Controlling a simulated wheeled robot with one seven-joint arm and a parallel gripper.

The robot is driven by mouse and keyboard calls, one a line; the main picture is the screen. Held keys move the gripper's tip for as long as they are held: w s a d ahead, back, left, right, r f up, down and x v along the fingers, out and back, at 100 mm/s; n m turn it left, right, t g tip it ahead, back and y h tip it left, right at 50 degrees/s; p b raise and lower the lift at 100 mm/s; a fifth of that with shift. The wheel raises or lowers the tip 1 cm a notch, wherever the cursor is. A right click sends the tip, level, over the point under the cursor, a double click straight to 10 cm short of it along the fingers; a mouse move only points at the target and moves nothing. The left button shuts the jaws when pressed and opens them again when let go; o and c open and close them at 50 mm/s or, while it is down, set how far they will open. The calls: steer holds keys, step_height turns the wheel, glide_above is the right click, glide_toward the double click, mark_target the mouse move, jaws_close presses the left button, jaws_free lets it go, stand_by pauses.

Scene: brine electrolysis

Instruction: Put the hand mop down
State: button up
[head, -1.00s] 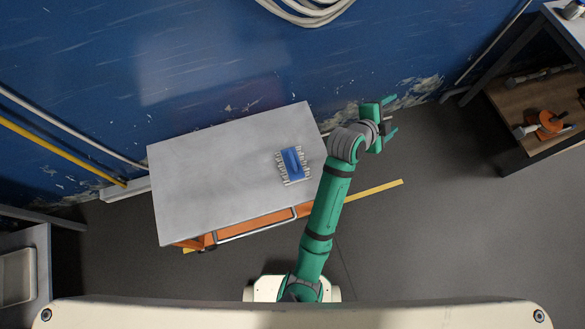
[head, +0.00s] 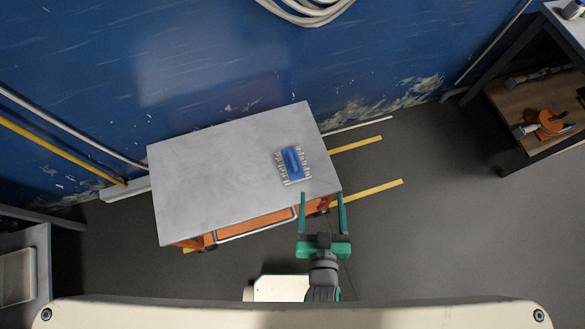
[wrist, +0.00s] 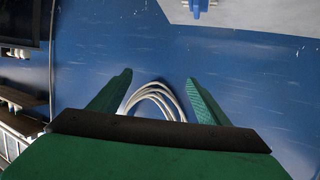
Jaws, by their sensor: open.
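The hand mop (head: 291,162), blue with a pale fringe on its sides, lies on the grey tabletop (head: 205,185) of the cart, near its right end. In the wrist view the blue part of the mop (wrist: 200,6) shows at the top edge, cut off by the frame. My gripper (head: 322,196) is open and empty at the cart's front right corner, apart from the mop. In the wrist view the open fingers (wrist: 160,80) have nothing between them but the distant wall and cable coil.
The blue wall runs behind the cart, with a white cable coil (head: 307,10) on it. A shelf unit (head: 520,100) stands at the right and a bench (head: 28,250) at the left. The floor (head: 430,215) right of the cart is clear.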

steer(key=s+a+r, duration=0.5)
steer(key=s+a, duration=0.3)
steer(key=s, duration=0.1)
steer(key=shift+t+y, duration=0.3)
steer(key=shift+t, duration=0.1)
steer(key=shift+s+d, duration=0.1)
